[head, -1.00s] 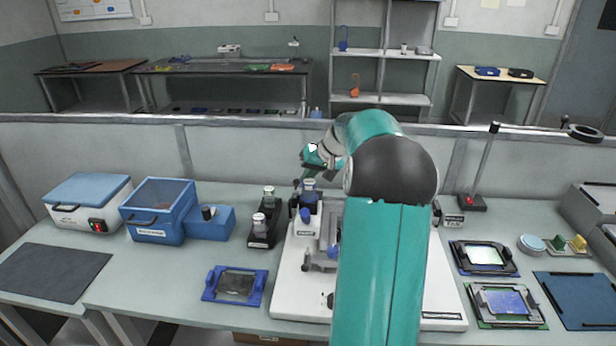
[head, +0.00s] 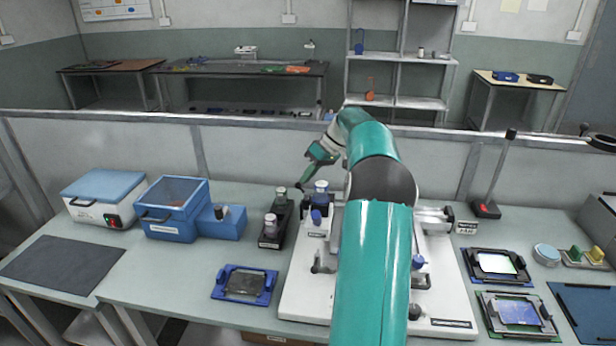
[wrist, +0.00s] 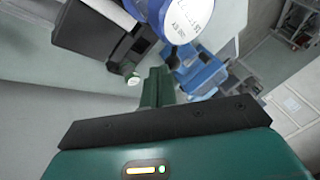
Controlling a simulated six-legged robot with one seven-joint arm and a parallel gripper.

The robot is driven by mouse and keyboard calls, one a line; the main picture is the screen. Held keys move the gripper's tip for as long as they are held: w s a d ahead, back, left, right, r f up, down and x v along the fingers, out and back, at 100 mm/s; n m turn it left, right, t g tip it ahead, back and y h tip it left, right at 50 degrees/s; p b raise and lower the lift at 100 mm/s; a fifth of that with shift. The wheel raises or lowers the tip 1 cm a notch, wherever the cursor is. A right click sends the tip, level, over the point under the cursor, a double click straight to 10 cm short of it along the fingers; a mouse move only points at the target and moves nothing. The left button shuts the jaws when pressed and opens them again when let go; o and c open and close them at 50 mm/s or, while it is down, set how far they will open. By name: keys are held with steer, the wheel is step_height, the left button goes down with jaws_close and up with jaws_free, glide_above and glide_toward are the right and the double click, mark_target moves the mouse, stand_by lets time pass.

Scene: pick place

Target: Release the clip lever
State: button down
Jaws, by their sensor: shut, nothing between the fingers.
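My gripper (head: 300,187) is at the back left of the white machine base (head: 300,297), beside a blue-capped part (head: 320,187). In the wrist view my gripper (wrist: 155,84) has its green fingers together, with nothing between them. A black block (wrist: 92,35) with a small round pale-green-lit end stands just left of the fingertips. A blue part with a white lettered round face (wrist: 186,20) is close above them. I cannot tell which part is the clip lever. My arm hides the middle of the machine in the head view.
A black rack (head: 276,228) with vials stands left of the machine. Blue boxes (head: 172,208) are farther left. A blue-framed tray (head: 244,285) lies in front. Framed panels (head: 497,265) and a lamp stand (head: 487,208) are at right. A low wall runs behind the bench.

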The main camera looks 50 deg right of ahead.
steer(key=shift+w+a+n+g+y, duration=0.3)
steer(key=shift+w+a+n, duration=0.2)
steer(key=shift+a+n, duration=0.2)
steer(key=shift+w+a+n+g+y, duration=0.2)
steer(key=shift+w+a+n+g, duration=0.25)
steer(key=shift+a+n, duration=0.2)
steer(key=shift+s, duration=0.1)
steer(key=shift+s+a, duration=0.1)
steer(key=shift+s, duration=0.6)
steer(key=v, duration=1.2)
